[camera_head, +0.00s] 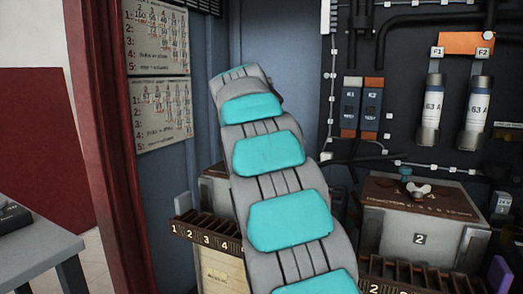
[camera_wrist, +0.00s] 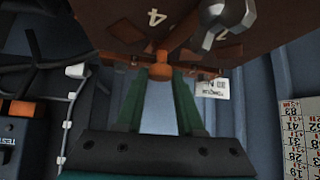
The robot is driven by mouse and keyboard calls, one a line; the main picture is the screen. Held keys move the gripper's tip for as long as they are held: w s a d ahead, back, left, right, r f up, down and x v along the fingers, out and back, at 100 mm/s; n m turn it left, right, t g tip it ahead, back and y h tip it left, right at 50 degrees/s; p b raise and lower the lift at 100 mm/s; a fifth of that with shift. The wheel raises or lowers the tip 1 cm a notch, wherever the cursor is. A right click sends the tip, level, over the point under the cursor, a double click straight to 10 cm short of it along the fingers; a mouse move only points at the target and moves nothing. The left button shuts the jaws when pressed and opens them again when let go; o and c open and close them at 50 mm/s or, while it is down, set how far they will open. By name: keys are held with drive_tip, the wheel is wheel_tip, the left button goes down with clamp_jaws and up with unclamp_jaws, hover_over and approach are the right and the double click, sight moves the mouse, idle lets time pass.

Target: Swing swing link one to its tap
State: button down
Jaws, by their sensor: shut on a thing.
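My arm fills the middle of the head view, and my gripper is hidden behind it there. In the wrist view my gripper (camera_wrist: 160,80) shows two green fingers pointing up the picture. They are closed around a small copper-coloured knob (camera_wrist: 159,68), which seems to belong to swing link one. A silver wing nut (camera_wrist: 226,20) sits on that plate, right of the fingers. I cannot tell which tap the link touches.
In the head view a second transformer box (camera_head: 418,232) marked 2 stands at the right, with a wing nut (camera_head: 418,191) on top. A numbered slotted rack (camera_head: 205,236) is left of my arm. Fuses (camera_head: 432,112) hang on the back panel. A grey table (camera_head: 40,250) stands left.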

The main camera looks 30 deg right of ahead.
idle(0.4)
drive_tip(key=c, duration=0.5)
unclamp_jaws()
drive_tip(key=v, duration=0.7)
drive_tip(key=shift+s+a+r, duration=0.25)
